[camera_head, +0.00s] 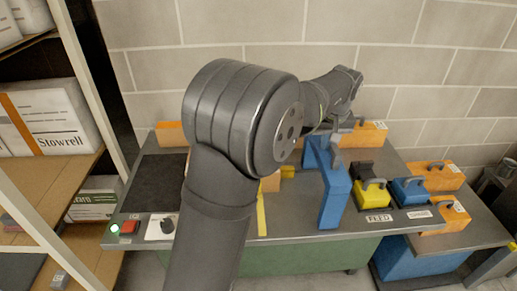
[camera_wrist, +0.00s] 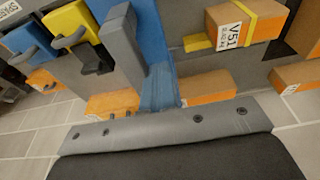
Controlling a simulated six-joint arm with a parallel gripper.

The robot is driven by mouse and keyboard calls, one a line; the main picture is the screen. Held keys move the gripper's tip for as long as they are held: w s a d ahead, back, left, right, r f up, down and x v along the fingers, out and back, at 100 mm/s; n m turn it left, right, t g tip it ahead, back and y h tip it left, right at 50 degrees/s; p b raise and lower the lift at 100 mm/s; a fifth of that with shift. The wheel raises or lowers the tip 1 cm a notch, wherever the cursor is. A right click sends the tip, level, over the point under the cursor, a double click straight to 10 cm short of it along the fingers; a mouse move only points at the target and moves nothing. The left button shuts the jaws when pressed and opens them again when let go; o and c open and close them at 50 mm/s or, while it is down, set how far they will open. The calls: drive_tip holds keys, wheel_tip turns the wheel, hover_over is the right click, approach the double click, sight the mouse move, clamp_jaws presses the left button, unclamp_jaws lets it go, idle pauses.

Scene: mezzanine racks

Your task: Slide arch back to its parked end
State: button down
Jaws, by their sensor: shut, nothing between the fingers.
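Yellow (camera_head: 373,196) and blue (camera_head: 409,192) handled blocks stand right of the arch, near the FEED label (camera_head: 378,218). Orange-sided boxes (camera_head: 372,132) line the back wall. A dark mat (camera_head: 158,183) and red button (camera_head: 128,227) are at the left. Shelves (camera_head: 40,200) stand further left.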

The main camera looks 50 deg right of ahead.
drive_tip(key=shift+s+d, duration=0.6)
drive_tip(key=shift+s, duration=0.05)
drive_tip(key=shift+w+a, duration=0.55)
drive_tip(key=shift+w, duration=0.05)
wheel_tip(320, 180, up, 10)
idle(0.4)
wheel_tip(320, 180, down, 10)
drive_tip(key=shift+r, duration=0.1)
idle(0.5)
